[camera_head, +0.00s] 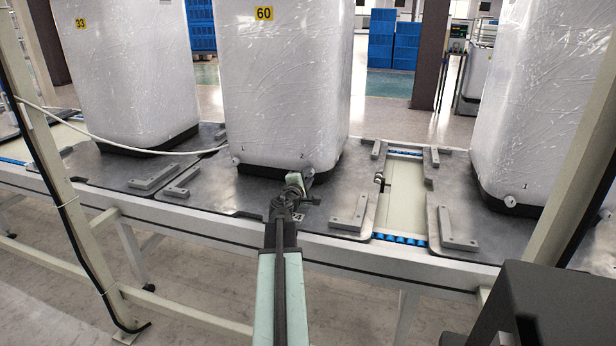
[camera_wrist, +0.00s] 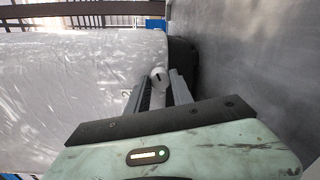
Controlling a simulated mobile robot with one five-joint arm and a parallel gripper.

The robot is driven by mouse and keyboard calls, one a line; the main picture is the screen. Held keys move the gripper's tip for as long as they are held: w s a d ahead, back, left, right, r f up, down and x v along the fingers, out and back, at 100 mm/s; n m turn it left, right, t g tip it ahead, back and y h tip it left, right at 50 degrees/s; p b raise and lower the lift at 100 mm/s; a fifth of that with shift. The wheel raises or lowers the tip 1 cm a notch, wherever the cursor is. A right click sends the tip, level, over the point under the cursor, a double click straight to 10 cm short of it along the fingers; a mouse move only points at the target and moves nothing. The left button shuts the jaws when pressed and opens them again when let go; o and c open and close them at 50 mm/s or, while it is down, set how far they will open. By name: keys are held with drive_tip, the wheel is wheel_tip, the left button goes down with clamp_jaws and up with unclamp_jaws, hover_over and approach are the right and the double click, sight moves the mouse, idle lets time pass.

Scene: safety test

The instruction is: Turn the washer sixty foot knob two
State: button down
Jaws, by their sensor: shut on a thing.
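The washer labelled 60 (camera_head: 285,80) is wrapped in clear film and stands upright on a dark base on the conveyor. Its foot knob two (camera_head: 309,172) is a small pale knob at the lower right front corner, under the printed 2. My gripper (camera_head: 297,183) reaches that corner from the front. In the wrist view, the round knob (camera_wrist: 158,76) with a dark slot sits between the fingertips of my gripper (camera_wrist: 160,84), which are shut on it. The knob's far side is hidden. Foot knob one (camera_head: 235,161) shows at the lower left corner.
The washer labelled 33 (camera_head: 135,70) stands to the left and another wrapped washer (camera_head: 545,100) to the right. Grey metal bars (camera_head: 349,213) lie on the conveyor plates (camera_head: 210,190). A pale post (camera_head: 60,170) stands at left. Blue crates (camera_head: 381,40) are behind.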

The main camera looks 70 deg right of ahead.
drive_tip(key=shift+m, duration=0.8)
drive_tip(key=c, duration=1.1)
unclamp_jaws()
drive_tip(key=a, duration=0.8)
drive_tip(key=shift+s+r, duration=0.2)
drive_tip(key=shift+d, duration=0.1)
